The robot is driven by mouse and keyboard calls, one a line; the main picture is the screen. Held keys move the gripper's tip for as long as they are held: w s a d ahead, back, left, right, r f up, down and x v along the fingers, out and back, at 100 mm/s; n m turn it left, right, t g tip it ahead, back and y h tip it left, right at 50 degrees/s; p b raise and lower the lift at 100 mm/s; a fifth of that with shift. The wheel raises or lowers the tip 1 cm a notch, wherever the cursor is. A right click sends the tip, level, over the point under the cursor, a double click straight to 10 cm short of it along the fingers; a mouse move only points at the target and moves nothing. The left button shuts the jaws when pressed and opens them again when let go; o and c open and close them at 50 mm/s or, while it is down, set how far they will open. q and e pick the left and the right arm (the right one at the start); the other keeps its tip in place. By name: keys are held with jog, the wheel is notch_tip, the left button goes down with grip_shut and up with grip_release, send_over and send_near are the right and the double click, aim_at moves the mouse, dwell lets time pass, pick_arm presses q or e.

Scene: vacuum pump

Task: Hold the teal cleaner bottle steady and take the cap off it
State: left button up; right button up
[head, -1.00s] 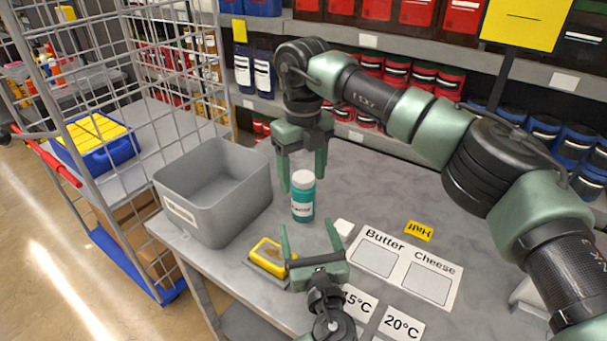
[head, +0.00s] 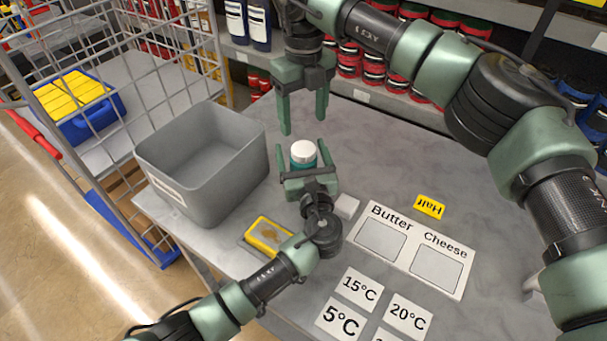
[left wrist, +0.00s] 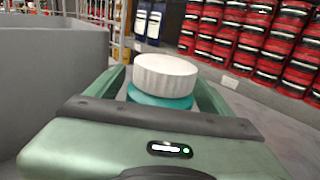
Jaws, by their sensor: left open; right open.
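The teal cleaner bottle (head: 303,164) stands upright on the grey table with its white cap (head: 303,150) on. In the left wrist view the cap (left wrist: 166,74) and the teal shoulder (left wrist: 160,99) show between the fingers; the lower body is hidden. My left gripper (head: 305,155) is open, with one finger on each side of the bottle; I cannot tell whether either touches it. My right gripper (head: 303,127) is open and empty, pointing down, just beyond the bottle and higher than the cap in the picture.
A grey bin (head: 205,165) stands left of the bottle. A small white block (head: 346,206) and a Butter/Cheese card (head: 412,250) lie to the right. The table's back right is clear.

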aim_at(304, 148)
pick_arm(q)
jog(key=shift+r, duration=0.15)
pick_arm(e)
jog(key=shift+s+r, duration=0.15)
jog(key=shift+s, duration=0.1)
pick_arm(q)
jog(key=c, duration=1.2)
pick_arm(e)
jog(key=shift+w, duration=0.1)
pick_arm(q)
grip_shut()
pick_arm(e)
jog(key=shift+c, duration=1)
jog(key=m, duration=0.5)
jog(key=shift+m, duration=0.3)
jog(key=m, duration=2.1)
jog(key=shift+f, duration=0.65)
notch_tip(304, 148, down, 7)
jog(key=shift+r, duration=0.1)
